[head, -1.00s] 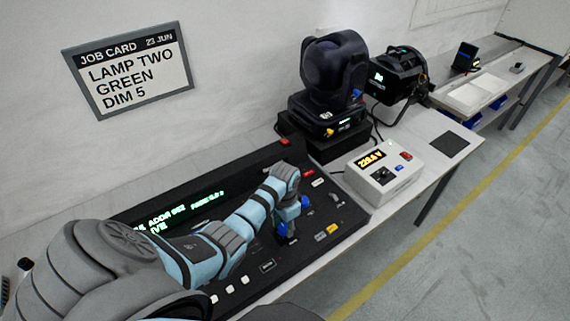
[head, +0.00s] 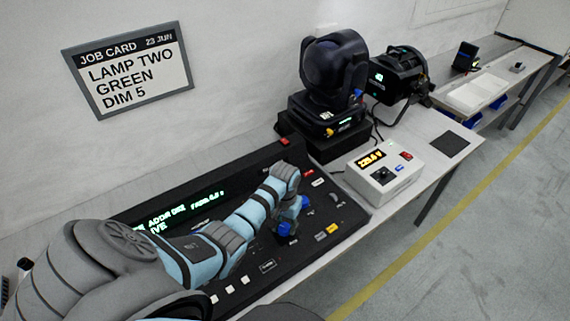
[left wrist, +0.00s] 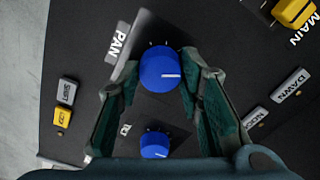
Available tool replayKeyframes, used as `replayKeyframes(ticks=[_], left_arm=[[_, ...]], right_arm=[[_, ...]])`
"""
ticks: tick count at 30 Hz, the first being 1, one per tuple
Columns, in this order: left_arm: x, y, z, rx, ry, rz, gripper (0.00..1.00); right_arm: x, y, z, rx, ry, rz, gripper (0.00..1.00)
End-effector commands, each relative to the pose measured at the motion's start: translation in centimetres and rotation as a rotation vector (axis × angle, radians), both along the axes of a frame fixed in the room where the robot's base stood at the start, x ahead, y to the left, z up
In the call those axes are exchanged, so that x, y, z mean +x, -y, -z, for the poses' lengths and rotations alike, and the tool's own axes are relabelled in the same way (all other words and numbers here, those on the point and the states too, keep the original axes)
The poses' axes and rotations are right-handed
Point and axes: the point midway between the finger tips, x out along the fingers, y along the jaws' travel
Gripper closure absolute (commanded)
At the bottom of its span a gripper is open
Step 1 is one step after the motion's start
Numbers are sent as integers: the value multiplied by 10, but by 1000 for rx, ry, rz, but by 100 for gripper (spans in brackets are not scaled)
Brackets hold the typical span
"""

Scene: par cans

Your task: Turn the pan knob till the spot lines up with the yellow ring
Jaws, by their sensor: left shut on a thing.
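The blue pan knob (left wrist: 158,72), with a white pointer line, sits beside the white PAN label (left wrist: 119,42) in the left wrist view. My left gripper (left wrist: 163,66) is shut on it, one finger on each side. In the head view my left gripper (head: 290,214) is over the black console and partly hides its knobs. A second blue knob (left wrist: 154,145) is nearer the palm, its label partly hidden. Neither a light spot nor a yellow ring shows in these views. My right gripper is out of view.
The console (head: 255,268) has green readouts and several small buttons. A dark moving-head lamp (head: 335,75) and a second lamp (head: 398,75) stand behind it. A white meter box (head: 384,180) is at its right. A job card (head: 128,68) hangs on the wall.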

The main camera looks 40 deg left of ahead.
Motion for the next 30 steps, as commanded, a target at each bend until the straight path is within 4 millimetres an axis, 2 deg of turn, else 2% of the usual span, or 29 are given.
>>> replayKeyframes(ticks=[12, 28, 29, 30], left_arm=[[0, -1, -1, 2, 2, -213, 94], [1, -1, -1, 2, 2, -245, 94], [1, -1, -1, 2, 2, -245, 65], [1, -1, -1, 2, 2, -245, 59]], right_arm=[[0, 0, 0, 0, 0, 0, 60], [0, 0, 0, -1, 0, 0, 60], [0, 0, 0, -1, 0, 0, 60], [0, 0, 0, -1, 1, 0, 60]])
